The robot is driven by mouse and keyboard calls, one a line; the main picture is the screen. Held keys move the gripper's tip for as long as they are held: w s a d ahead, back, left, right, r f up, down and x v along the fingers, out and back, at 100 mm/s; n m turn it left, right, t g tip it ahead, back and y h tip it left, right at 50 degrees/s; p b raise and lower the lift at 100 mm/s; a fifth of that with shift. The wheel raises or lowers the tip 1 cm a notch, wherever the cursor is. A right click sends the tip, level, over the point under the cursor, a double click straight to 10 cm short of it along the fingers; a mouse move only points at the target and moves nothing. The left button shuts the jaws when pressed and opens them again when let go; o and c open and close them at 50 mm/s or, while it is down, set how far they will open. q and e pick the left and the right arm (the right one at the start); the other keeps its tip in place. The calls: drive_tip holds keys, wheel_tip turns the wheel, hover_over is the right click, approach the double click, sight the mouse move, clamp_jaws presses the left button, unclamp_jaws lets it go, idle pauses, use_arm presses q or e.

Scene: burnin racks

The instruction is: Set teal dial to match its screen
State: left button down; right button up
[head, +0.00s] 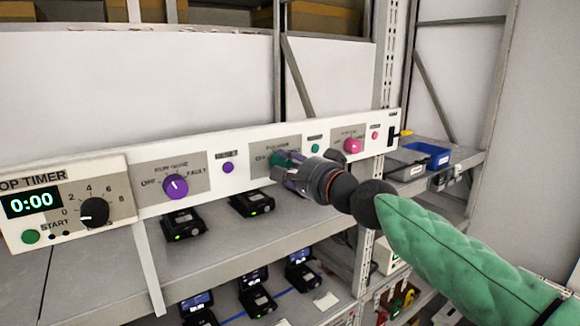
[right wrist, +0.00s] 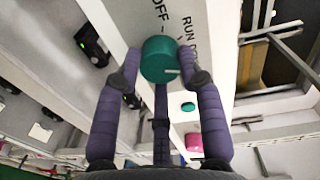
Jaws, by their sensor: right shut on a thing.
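The teal dial (head: 277,159) is on the white panel strip, between the purple dial and the pink dial. My right gripper (head: 287,167) is shut on it and hides much of it in the head view. In the right wrist view the teal dial (right wrist: 159,57) sits between the purple fingers of my right gripper (right wrist: 160,72). Which screen belongs to this dial I cannot tell. My left gripper is out of view.
The panel also carries a purple dial (head: 176,187), a pink dial (head: 353,146), a small teal button (head: 315,148) and a timer screen (head: 30,202) reading 0:00. Small black devices (head: 252,203) stand on the shelves below. A blue bin (head: 432,155) is at the right.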

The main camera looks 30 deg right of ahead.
drive_tip(key=shift+f, duration=0.1)
idle(0.5)
drive_tip(key=o, duration=1.1)
drive_tip(key=shift+w, duration=0.1)
drive_tip(key=shift+o, duration=0.2)
drive_tip(key=shift+w+a, duration=0.1)
drive_tip(key=shift+s, duration=0.6)
drive_tip(key=s, duration=1)
drive_tip(key=shift+s+d+r, duration=0.25)
drive_tip(key=shift+s+d, duration=0.15)
drive_tip(key=shift+d, duration=0.05)
